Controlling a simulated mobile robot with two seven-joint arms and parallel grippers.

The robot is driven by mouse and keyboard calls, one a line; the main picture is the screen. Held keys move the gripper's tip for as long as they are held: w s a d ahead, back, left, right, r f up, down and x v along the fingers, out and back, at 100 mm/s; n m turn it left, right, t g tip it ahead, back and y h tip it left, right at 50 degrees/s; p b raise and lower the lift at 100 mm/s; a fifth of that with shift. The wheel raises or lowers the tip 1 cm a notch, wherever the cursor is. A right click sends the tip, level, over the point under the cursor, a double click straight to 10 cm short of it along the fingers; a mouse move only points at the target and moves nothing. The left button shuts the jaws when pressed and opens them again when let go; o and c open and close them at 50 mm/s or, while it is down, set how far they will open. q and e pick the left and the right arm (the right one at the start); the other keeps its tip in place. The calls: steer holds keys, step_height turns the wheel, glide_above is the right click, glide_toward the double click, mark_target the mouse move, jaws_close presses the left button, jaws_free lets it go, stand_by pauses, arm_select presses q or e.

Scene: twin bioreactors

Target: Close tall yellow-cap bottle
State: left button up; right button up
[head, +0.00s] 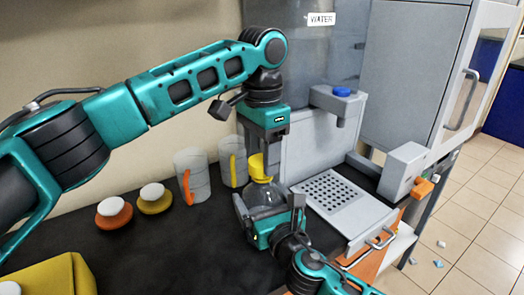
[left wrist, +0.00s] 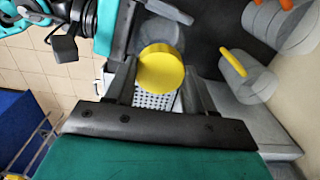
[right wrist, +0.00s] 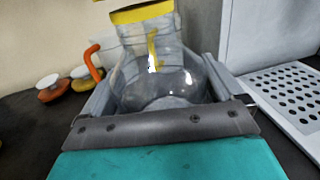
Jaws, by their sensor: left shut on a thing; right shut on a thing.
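The tall bottle (head: 264,194) is clear with a rounded body and stands upright. Its yellow cap (head: 259,163) is at the top of the neck; I cannot tell whether it is fully seated. My left gripper (head: 262,155) comes down from above and is shut on the cap, which shows between its fingers in the left wrist view (left wrist: 160,68). My right gripper (head: 268,213) is shut around the bottle's lower body; the right wrist view shows the clear body (right wrist: 160,88) between its fingers and yellow (right wrist: 141,13) at the top edge.
Two clear jugs stand behind, one with an orange handle (head: 187,186), one with a yellow handle (head: 233,169). Orange (head: 114,212) and mustard (head: 154,199) white-topped pots are at left. The water dispenser's perforated tray (head: 334,193) is close on the right.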

arm_select(q)
steer(key=shift+f, duration=0.65)
steer(key=shift+f, duration=0.55)
